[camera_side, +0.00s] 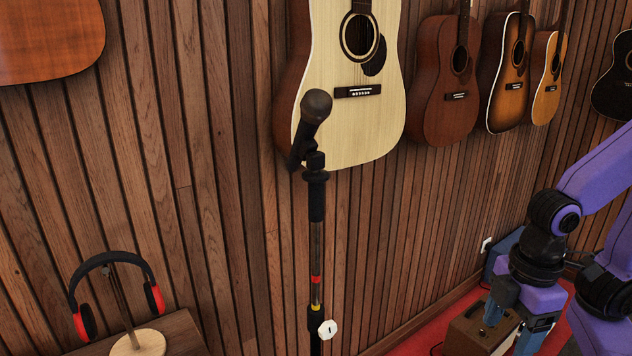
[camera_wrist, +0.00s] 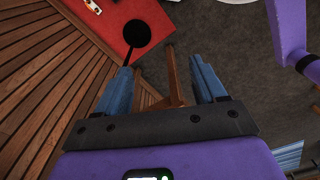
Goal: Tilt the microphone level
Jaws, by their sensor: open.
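The black microphone (camera_side: 317,107) sits in a clip on top of a tall stand (camera_side: 316,240). It is tilted steeply, its round head up and slightly right, its tail down and left. The stand has red and yellow bands and a white knob (camera_side: 328,329) low down. My gripper (camera_side: 508,332) is at the lower right, well below and to the right of the microphone, touching neither it nor the stand. In the wrist view, its two blue fingers (camera_wrist: 160,80) are apart with nothing held between them. The microphone is not recognisable in the wrist view.
Guitars hang on the slatted wood wall, a pale one (camera_side: 372,125) right behind the microphone. Headphones (camera_side: 115,290) stand on a wooden surface at lower left. A brown box (camera_side: 475,335) is near my gripper. A black disc (camera_wrist: 137,33) lies on the red floor covering (camera_wrist: 160,15).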

